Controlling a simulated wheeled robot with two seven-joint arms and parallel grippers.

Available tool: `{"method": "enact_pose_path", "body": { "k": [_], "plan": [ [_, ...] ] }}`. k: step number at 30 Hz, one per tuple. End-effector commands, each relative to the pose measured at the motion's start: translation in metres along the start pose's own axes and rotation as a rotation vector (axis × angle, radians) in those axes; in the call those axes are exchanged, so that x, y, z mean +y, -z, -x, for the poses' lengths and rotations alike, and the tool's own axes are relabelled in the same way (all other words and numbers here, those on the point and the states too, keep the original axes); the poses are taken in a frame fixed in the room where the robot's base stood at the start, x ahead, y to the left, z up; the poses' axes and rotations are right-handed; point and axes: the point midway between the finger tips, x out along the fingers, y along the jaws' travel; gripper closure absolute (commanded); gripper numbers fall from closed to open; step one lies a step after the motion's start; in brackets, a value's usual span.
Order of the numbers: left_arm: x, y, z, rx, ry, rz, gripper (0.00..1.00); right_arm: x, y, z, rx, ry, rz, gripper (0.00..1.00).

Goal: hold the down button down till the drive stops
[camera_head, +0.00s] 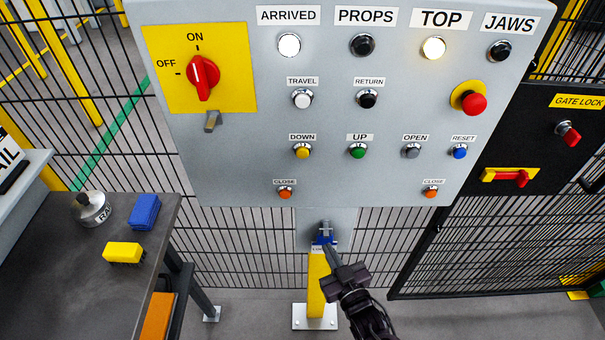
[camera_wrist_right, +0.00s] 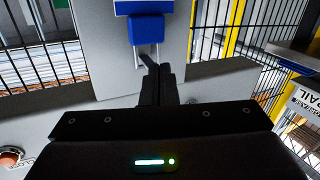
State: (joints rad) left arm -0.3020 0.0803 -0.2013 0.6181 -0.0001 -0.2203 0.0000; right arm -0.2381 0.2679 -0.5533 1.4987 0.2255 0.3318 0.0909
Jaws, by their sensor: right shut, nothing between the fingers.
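The yellow down button (camera_head: 302,152) sits under its DOWN label on the grey control panel (camera_head: 240,165), left of the green up button (camera_head: 358,151). My right gripper (camera_head: 327,249) is shut and empty, below the panel's lower edge and well below the down button. In the right wrist view the shut fingers (camera_wrist_right: 152,62) point toward the same blue piece (camera_wrist_right: 146,29). My left gripper is not in view.
The ARRIVED lamp (camera_head: 289,45) and TOP lamp (camera_head: 433,48) look lit; PROPS (camera_head: 362,45) and JAWS (camera_head: 499,50) are dark. A red emergency stop (camera_head: 473,103) protrudes at right. The red switch (camera_head: 203,76) points to ON. A dark table (camera_head: 60,260) stands left.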

Motion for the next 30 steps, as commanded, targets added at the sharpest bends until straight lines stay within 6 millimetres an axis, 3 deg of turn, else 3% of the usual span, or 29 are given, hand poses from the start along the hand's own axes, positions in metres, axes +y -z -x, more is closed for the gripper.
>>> {"method": "enact_pose_path", "body": {
  "k": [7,12,15,21,30],
  "plan": [
    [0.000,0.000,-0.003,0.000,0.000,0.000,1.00,-0.024,0.109,-0.005,0.282,0.048,-0.031,1.00],
    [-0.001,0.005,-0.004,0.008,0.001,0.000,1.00,-0.039,0.183,0.007,0.473,0.082,-0.066,1.00],
    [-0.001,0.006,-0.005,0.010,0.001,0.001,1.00,-0.045,0.216,0.017,0.562,0.099,-0.087,1.00],
    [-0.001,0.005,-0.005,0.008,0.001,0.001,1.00,-0.051,0.254,0.032,0.666,0.116,-0.115,1.00],
    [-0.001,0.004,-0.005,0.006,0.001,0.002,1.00,-0.052,0.261,0.035,0.685,0.119,-0.120,1.00]
  ]
}}
